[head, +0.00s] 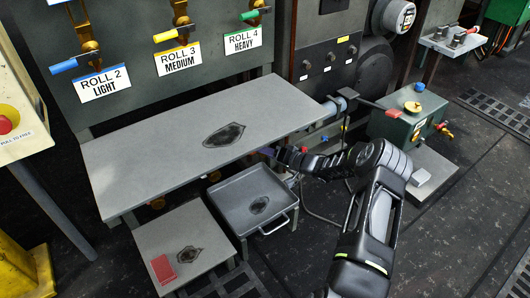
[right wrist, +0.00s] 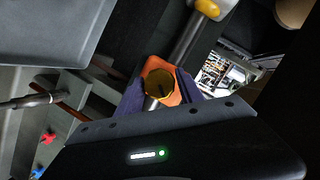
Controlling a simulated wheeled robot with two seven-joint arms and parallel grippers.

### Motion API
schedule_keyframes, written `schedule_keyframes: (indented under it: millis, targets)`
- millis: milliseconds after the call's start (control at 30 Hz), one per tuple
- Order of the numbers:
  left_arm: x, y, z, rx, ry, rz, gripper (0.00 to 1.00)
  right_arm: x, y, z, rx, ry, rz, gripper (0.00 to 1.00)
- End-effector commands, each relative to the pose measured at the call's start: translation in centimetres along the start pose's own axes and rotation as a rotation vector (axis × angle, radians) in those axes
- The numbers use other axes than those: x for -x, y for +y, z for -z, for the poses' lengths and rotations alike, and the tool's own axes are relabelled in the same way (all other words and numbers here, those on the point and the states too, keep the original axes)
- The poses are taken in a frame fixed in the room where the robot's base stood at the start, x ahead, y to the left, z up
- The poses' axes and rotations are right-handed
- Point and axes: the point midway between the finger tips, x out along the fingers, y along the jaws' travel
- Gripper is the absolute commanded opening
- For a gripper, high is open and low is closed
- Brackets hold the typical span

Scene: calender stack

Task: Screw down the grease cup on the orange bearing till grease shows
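In the right wrist view a round brass cup (right wrist: 159,87) sits in front of an orange part (right wrist: 173,71), which looks like the bearing with its grease cup. My right gripper (right wrist: 161,91) has one dark purple finger on each side of the cup, very near its sides. I cannot tell whether the fingers touch it. No grease can be made out. In the head view my right gripper (head: 275,152) reaches in at the right front edge of the grey table; the cup and bearing are hidden there. My left gripper is not in view.
The grey table (head: 130,165) lies close to my right gripper. A green box (head: 395,125) with taps stands right of my arm.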

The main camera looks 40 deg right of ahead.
Motion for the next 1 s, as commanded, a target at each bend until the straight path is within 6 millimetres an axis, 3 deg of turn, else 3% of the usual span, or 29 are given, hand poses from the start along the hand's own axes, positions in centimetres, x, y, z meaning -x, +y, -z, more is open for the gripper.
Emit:
schedule_keyframes:
  millis: [167,533,1000]
  targets:
    - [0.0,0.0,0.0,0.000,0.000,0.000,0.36,0.0,0.0,0.0,0.001,-0.001,0.001,0.59]
    - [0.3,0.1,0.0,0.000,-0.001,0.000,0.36,0.7,-0.1,0.1,0.002,-0.001,0.001,0.59]
    - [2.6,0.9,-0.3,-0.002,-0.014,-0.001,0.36,7.3,-0.1,0.1,0.001,-0.001,-0.001,0.59]
